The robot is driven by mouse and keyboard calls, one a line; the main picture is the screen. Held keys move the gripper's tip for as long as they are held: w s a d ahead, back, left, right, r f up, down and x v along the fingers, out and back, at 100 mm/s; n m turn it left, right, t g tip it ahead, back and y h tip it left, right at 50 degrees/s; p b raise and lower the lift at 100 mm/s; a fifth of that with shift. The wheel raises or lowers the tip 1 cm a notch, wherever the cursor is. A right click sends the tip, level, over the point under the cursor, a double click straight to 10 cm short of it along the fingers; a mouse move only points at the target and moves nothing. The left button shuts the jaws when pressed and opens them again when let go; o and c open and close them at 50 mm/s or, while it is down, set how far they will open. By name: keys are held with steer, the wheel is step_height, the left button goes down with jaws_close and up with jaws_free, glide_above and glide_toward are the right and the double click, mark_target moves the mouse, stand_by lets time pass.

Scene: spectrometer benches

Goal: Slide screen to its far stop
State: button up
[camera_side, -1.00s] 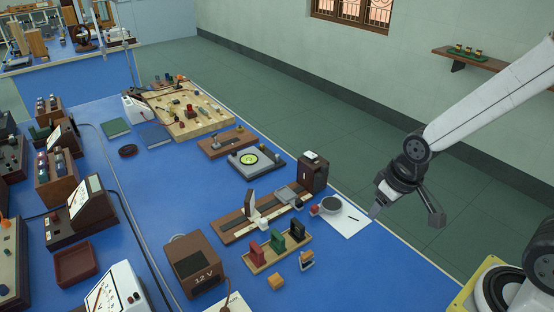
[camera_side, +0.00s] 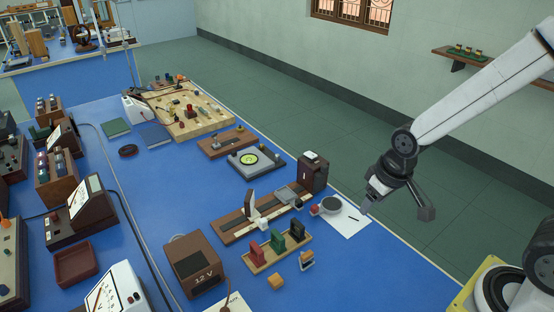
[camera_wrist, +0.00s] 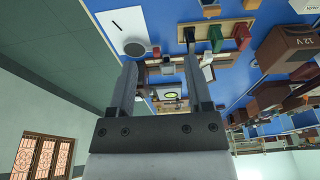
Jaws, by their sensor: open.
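The screen (camera_side: 250,204) is a white upright plate on a dark wooden rail (camera_side: 229,234) in the side view. It stands near the middle of the rail, with a grey piece (camera_side: 286,194) to its right. A dark brown box (camera_side: 314,172) stands at the rail's far right end. My gripper (camera_side: 367,204) is above the table's right edge, near the white paper, well to the right of the screen and apart from it. In the wrist view my gripper (camera_wrist: 160,72) shows two spread fingers with nothing between them. I cannot clearly pick out the screen there.
A white paper (camera_side: 345,221) with a pen and a dark round dish (camera_side: 330,206) lies right of the rail. A wooden rack (camera_side: 262,266) with red, green and black holders stands in front. A brown 12 V box (camera_side: 193,265) is at front left. A grey turntable (camera_side: 256,162) is behind.

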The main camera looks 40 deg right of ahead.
steer(key=w+a+f+g, duration=0.1)
steer(key=w+a, duration=0.1)
steer(key=w, duration=0.5)
steer(key=w+a+f, duration=0.2)
steer(key=w+a, duration=0.1)
steer(key=w, duration=0.3)
steer(key=g, duration=0.2)
glide_above(264, 220)
steer(key=f, duration=0.6)
steer(key=shift+s+d+f, duration=0.2)
steer(key=shift+s+f, duration=0.05)
steer(key=shift+f, duration=0.1)
steer(key=shift+w+a+f, duration=0.25)
steer(key=shift+a+f, duration=0.05)
steer(key=shift+f, duration=0.05)
steer(key=shift+f, duration=3.85)
jaws_close()
